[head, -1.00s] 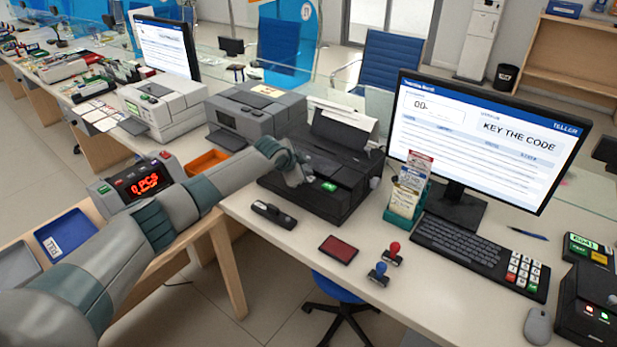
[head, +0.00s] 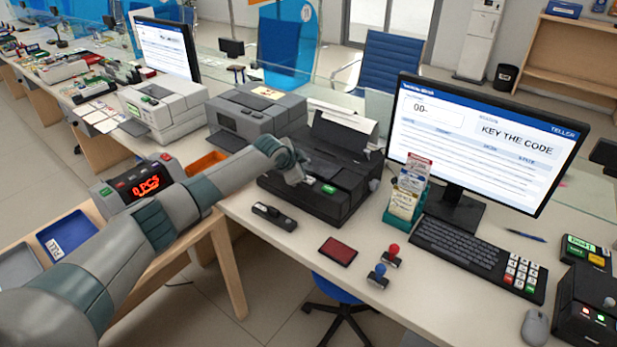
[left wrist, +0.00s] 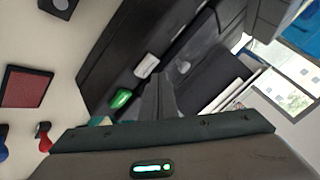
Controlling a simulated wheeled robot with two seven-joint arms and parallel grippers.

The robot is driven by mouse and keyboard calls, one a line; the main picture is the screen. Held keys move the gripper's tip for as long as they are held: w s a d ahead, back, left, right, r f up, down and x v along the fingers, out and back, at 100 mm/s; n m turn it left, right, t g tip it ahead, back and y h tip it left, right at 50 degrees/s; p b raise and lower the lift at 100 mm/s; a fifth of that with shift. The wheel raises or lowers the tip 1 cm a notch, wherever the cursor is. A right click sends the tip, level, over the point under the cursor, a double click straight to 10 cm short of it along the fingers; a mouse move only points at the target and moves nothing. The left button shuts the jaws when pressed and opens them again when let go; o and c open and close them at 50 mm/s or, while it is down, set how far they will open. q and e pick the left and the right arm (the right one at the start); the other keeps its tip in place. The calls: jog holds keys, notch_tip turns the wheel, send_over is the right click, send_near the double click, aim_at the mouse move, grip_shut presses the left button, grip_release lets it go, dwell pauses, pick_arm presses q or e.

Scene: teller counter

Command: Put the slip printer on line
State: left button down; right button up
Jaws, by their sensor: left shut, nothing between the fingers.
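The slip printer (head: 335,160) is a black box on the counter left of the teller screen, with white paper rising at its back. A green button (head: 328,188) is on its front top edge; in the left wrist view the green button (left wrist: 121,98) shows beside a white button (left wrist: 146,65). My left gripper (head: 299,180) is shut and empty, low over the printer's front left top. Its fingers (left wrist: 163,95) point at the printer near the buttons; I cannot tell whether they touch it. My right gripper is not in view.
The teller screen (head: 483,140) reads "KEY THE CODE". A leaflet holder (head: 405,210) stands right of the printer. A grey printer (head: 257,115) is behind left.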

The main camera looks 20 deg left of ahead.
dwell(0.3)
pick_arm(q)
jog(key=shift+r+p, duration=2)
jog(key=shift+r, duration=0.55)
